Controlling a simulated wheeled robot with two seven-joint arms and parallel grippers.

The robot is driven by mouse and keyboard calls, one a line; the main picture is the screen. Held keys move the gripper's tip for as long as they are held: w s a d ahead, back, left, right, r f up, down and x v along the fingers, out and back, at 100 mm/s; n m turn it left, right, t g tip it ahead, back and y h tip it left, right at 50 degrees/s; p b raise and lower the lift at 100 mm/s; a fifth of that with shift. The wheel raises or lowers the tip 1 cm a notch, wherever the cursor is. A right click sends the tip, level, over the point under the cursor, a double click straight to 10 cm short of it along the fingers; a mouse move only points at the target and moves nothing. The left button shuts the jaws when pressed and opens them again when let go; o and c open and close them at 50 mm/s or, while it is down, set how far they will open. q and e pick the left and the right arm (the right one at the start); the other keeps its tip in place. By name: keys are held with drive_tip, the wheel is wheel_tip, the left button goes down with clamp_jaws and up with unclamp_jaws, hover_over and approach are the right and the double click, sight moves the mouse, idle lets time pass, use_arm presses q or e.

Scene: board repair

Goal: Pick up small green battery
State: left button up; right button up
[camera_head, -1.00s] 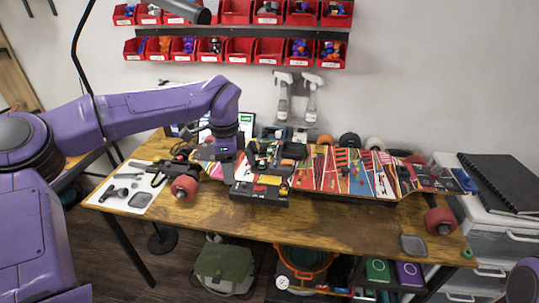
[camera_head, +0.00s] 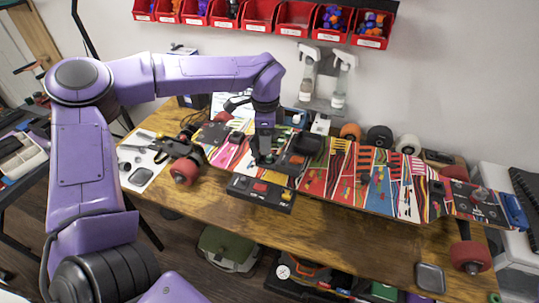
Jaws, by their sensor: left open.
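My left gripper (camera_head: 264,158) points down over the left part of the upturned skateboard (camera_head: 372,182), close above dark parts on its deck. Its fingers are small and dark here, and nothing shows clearly between them. A black box with red and yellow parts (camera_head: 261,190) sits at the board's near edge, just below the gripper. I cannot clearly make out a small green battery by the gripper. A small green item (camera_head: 494,297) is at the lower right, near the table's right corner, too small to identify. My right gripper is out of view.
Red wheels (camera_head: 184,171) stick out at the board's left end, beside a white tool sheet (camera_head: 142,165). A grey square piece (camera_head: 430,278) lies near the front right of the wooden table (camera_head: 330,235). Spray bottles (camera_head: 340,80) stand behind. Red bins (camera_head: 296,18) hang on the wall.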

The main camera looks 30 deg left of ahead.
sight(269, 158)
use_arm(q)
drive_tip(key=f+p, duration=0.1)
drive_tip(key=f, duration=0.1)
drive_tip(key=w+f, duration=0.1)
drive_tip(key=f, duration=0.2)
drive_tip(key=shift+w+d+p, duration=0.15)
drive_tip(key=shift+d+p, duration=0.05)
drive_tip(key=shift+p, duration=0.2)
drive_tip(key=shift+f, duration=0.35)
drive_tip(key=shift+s, duration=0.2)
drive_tip(key=shift+c, duration=1)
drive_tip(key=shift+w+f, duration=0.1)
clamp_jaws()
